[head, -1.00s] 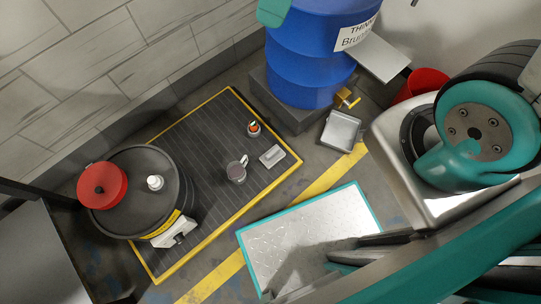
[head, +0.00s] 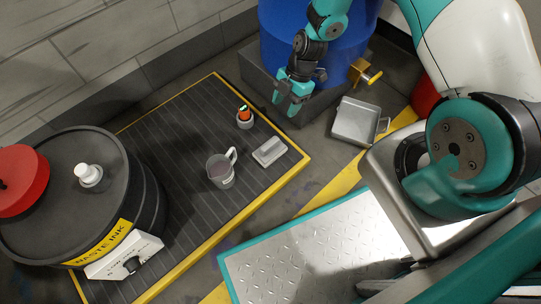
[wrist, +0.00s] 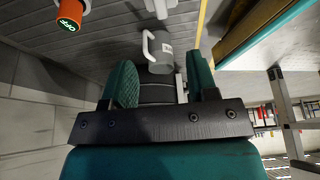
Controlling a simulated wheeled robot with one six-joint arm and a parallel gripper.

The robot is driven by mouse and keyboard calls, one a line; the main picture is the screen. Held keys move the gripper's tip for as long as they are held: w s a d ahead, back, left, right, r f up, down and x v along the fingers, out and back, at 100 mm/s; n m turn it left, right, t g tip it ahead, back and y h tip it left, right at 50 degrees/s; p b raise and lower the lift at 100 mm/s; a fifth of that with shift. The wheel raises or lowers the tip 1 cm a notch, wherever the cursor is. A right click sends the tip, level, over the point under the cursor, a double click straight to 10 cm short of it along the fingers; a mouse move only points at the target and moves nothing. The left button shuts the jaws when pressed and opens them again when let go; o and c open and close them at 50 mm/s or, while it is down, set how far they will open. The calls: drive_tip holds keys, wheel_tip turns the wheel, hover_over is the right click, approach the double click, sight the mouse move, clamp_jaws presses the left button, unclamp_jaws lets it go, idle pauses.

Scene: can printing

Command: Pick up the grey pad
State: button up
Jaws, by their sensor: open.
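The grey pad (head: 270,151) is a small, light-topped block lying on the dark ribbed mat near its yellow right edge, to the right of the grey mug. My gripper (head: 286,104) is in front of the blue drum in the head view, above and apart from the pad. Its jaws are open with nothing between them. In the wrist view the two teal fingers of my gripper (wrist: 163,82) stand apart, with the mug seen beyond them. A pale sliver beside the right finger there may be the pad; most of it is hidden.
The mug (head: 221,169) and an orange-topped device (head: 245,115) stand on the mat (head: 190,120). A black waste-ink drum (head: 150,190) is at left and the blue drum (head: 275,35) at the back. A metal tray (head: 355,121) lies right of the mat.

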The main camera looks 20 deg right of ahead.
drive_tip(key=b, duration=0.6)
approach(270, 143)
drive_tip(key=x, duration=0.5)
drive_tip(key=shift+s+a+f, duration=0.1)
drive_tip(key=shift+a, duration=0.05)
drive_tip(key=b+x, duration=0.2)
drive_tip(key=x, duration=0.1)
drive_tip(key=b+x, duration=0.1)
drive_tip(key=b, duration=0.1)
drive_tip(key=shift+f, duration=0.65)
drive_tip(key=shift+r, duration=0.1)
drive_tip(key=shift+c, duration=0.2)
clamp_jaws()
